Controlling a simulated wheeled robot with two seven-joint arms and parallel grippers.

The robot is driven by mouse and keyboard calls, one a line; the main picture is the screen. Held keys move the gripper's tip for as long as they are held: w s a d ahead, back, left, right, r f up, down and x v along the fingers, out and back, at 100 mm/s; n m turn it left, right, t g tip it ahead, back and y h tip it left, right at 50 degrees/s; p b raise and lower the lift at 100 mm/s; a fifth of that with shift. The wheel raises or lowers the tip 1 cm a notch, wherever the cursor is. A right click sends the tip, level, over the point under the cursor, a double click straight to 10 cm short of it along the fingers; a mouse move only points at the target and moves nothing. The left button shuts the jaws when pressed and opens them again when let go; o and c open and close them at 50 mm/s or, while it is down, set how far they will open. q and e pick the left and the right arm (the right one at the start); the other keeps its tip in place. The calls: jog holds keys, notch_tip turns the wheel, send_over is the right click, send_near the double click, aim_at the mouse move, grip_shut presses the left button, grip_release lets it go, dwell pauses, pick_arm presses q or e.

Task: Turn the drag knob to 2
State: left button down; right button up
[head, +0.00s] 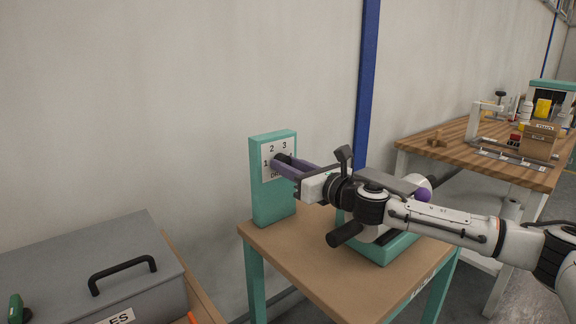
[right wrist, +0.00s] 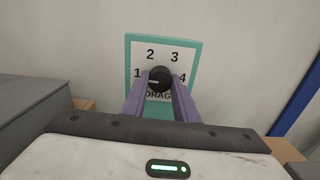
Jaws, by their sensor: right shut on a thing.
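The drag knob (right wrist: 160,75) is a round black knob on a white dial plate (right wrist: 158,54) with the numbers 1, 2, 3 and 4 around it and the word DRAG, partly covered, below. A pale pointer line on the knob points left, near the 1. The plate is on an upright teal panel (head: 272,205) on a small table. My right gripper (right wrist: 160,84) is shut on the knob, one purple finger on each side. In the head view my right gripper (head: 284,164) reaches the knob from the right and hides part of the dial. My left gripper is not in view.
The small wooden-topped table (head: 300,255) has bare room in front of the panel. A teal base (head: 390,248) stands under my right arm. A grey lidded case (head: 70,265) is at the left. A workbench (head: 450,155) with several items stands at the back right.

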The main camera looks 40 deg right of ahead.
jog(key=shift+m, duration=0.3)
jog(key=m+p, duration=0.4)
jog(key=m, duration=0.6)
jog(key=shift+r+m, duration=0.1)
jog(key=shift+m, duration=0.3)
jog(key=o, duration=1.1)
jog(key=shift+c, duration=0.2)
jog(key=shift+a, duration=0.1)
